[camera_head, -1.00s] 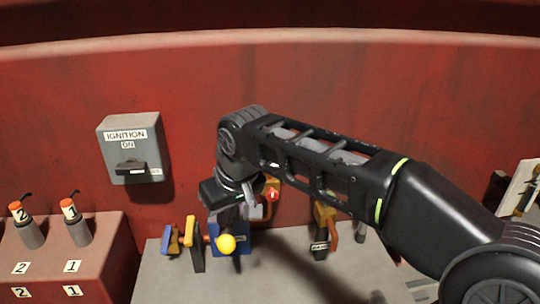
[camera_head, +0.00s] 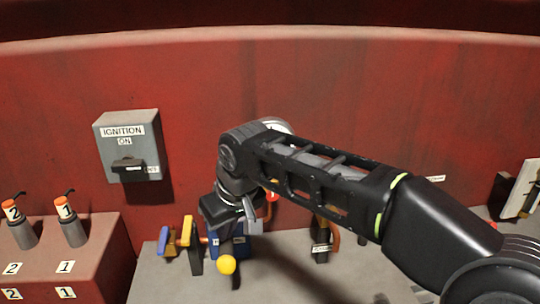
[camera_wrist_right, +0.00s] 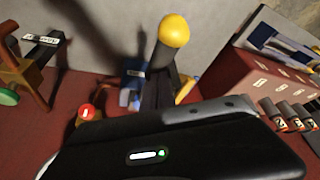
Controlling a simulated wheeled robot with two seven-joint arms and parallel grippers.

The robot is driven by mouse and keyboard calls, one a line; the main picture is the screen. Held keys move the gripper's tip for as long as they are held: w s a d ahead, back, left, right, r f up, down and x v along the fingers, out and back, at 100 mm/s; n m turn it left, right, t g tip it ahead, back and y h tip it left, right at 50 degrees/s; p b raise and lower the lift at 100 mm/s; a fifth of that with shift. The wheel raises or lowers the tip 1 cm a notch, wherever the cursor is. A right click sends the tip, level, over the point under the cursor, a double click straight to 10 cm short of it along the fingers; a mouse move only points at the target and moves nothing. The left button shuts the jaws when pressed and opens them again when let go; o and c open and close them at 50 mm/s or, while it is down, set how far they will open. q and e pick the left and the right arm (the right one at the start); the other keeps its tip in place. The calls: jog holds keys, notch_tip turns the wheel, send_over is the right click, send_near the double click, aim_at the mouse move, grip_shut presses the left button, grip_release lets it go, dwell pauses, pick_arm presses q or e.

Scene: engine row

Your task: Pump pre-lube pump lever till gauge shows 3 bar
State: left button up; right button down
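A lever with a yellow ball knob (camera_head: 226,264) stands by a blue box (camera_head: 236,246) on the grey deck, low in the head view. The knob also shows large in the wrist view (camera_wrist_right: 173,30), on a dark shaft. My right gripper (camera_head: 226,238) points down just above the knob in the head view. Its fingertips are not clear in either view, so I cannot tell whether it grips the lever. A pale round rim, perhaps the gauge (camera_head: 277,125), shows behind my right arm; its face and reading are hidden. My left gripper is out of view.
A grey ignition switch box (camera_head: 128,146) hangs on the red wall. Numbered orange-topped levers (camera_head: 70,222) stand on a red console at left. A yellow handle (camera_head: 187,231) is close left of the knob. A handled part (camera_head: 321,240) stands to the right.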

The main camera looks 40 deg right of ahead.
aim_at(227, 242)
jog(key=shift+f+b, duration=1.35)
jog(key=shift+f, duration=0.4)
notch_tip(227, 242, up, 6)
jog(key=p, duration=0.4)
jog(key=shift+p, duration=0.4)
notch_tip(227, 242, up, 7)
jog(key=p, duration=0.5)
jog(key=shift+f, duration=0.15)
jog(key=shift+f, duration=0.1)
